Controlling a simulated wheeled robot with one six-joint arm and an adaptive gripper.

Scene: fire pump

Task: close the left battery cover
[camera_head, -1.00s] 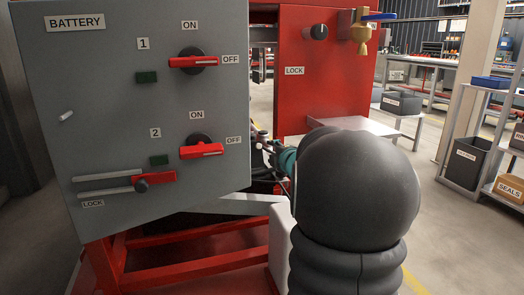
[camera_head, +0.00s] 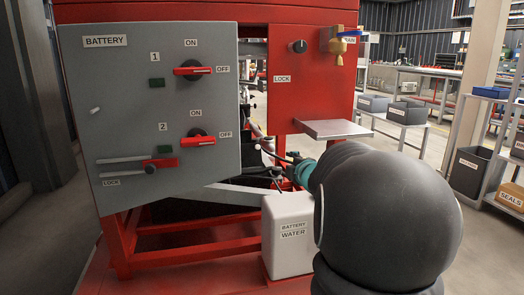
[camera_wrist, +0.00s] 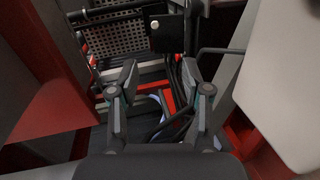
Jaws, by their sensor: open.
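My gripper (camera_wrist: 160,80) is open in the wrist view, its two dark fingers apart with nothing between them. It points into the space inside the red frame, above black cables (camera_wrist: 178,128). A dark flat panel with a small round light spot (camera_wrist: 167,29) stands upright beyond the fingertips. I cannot tell which dark part here is the left battery cover. In the head view, the teal end of my arm (camera_head: 300,172) reaches behind the right edge of the grey battery panel (camera_head: 150,115); the fingertips are hard to make out there.
A red frame part (camera_wrist: 65,105) is close on the left. A grey shelf (camera_head: 333,129) juts out on the right.

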